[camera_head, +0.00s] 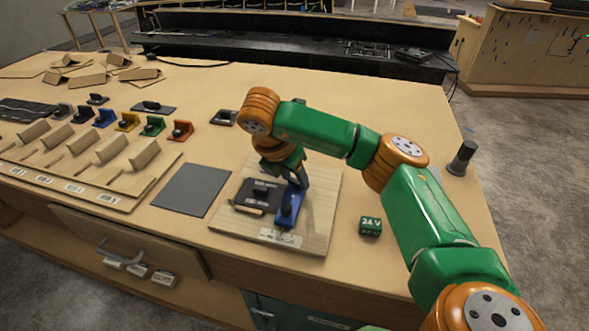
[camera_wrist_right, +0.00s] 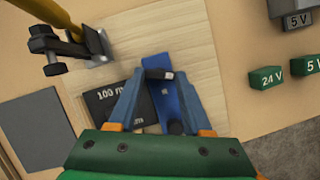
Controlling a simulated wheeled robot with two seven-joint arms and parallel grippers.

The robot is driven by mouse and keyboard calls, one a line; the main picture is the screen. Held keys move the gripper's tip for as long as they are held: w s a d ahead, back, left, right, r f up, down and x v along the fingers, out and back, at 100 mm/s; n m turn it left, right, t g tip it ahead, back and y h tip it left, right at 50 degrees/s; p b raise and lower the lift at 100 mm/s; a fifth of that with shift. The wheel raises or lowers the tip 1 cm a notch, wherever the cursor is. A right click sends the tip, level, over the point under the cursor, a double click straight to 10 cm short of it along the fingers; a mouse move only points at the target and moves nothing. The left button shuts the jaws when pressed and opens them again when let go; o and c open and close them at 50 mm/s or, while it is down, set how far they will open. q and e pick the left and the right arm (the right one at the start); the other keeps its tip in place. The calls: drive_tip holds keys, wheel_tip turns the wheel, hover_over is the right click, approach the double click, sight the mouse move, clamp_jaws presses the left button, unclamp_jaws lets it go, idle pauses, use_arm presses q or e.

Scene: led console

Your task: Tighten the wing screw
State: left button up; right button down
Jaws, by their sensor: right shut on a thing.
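The wooden board (camera_head: 319,215) lies on the table and carries a black module (camera_head: 254,208) and a blue module (camera_head: 295,196) side by side. My right gripper (camera_head: 297,184) reaches down over the blue module's far end. In the wrist view, my right gripper (camera_wrist_right: 160,76) is shut on a small black part (camera_wrist_right: 158,74), which appears to be the wing screw; its wings cannot be told apart. A dark round knob (camera_wrist_right: 176,128) shows on the near end of the blue module. My left gripper is not in view.
A dark grey mat (camera_head: 190,190) lies left of the board. A green 24 V block (camera_head: 370,226) stands to its right. A wooden rack (camera_head: 85,180) and several coloured modules (camera_head: 152,125) are on the left. A black post (camera_head: 462,158) stands near the right edge.

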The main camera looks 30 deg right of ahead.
drive_tip(key=shift+w+r+m+g+p, duration=0.1)
drive_tip(key=shift+m+g+p, duration=0.25)
drive_tip(key=shift+m, duration=0.45)
drive_tip(key=shift+w+r+m+g+p, duration=0.1)
drive_tip(key=shift+m+g+p, duration=0.2)
drive_tip(key=shift+m, duration=0.5)
drive_tip(key=shift+c, duration=1.6)
unclamp_jaws()
drive_tip(key=shift+s+f, duration=0.1)
drive_tip(key=p+v, duration=0.1)
drive_tip(key=v, duration=0.6)
